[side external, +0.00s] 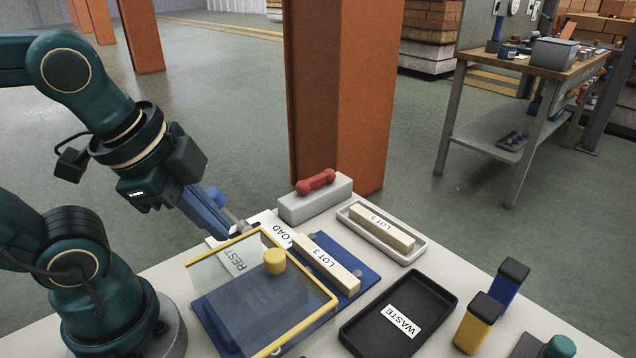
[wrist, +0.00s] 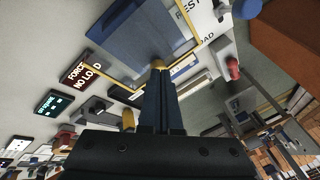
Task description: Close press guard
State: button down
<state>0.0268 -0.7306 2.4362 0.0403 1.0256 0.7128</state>
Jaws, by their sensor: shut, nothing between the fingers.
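The press guard (side external: 314,279) is a clear panel with a yellow frame and a round yellow knob (side external: 274,262). It shows over a blue plate (side external: 352,243) in the side view; I cannot tell its exact tilt. A brick marked LOT 3 (side external: 325,262) lies on the plate beside the guard. My gripper (side external: 236,229) is shut and empty, its tips pointing down near the frame's far edge, up and left of the knob. In the wrist view the fingertips (wrist: 159,73) line up with the knob (wrist: 158,63); contact cannot be told.
A grey block (side external: 318,200) with a red handle stands behind. A grey tray (side external: 420,250) holds a brick marked LOT 5. A black WASTE tray (side external: 375,341) and two black-topped posts (side external: 478,324) stand to the right. An orange column (side external: 337,95) rises behind the table.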

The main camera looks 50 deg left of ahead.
aim_at(266, 281)
jog(key=s+d+r+m+g, duration=0.1)
jog(key=s+d+m, duration=0.1)
jog(key=m, duration=1)
jog(key=s+d+r+m+g, duration=0.1)
jog(key=d+r+m, duration=0.1)
jog(key=m, duration=1)
jog(key=shift+y, duration=0.3)
jog(key=x, duration=1)
jog(key=shift+s+d+f, duration=0.1)
jog(key=shift+d+f, duration=0.05)
jog(key=shift+d, duration=0.1)
jog(key=w, duration=0.2)
jog(key=shift+w+a, duration=0.5)
jog(key=shift+w, duration=0.5)
jog(key=w, duration=1.3)
jog(key=shift+w, duration=0.35)
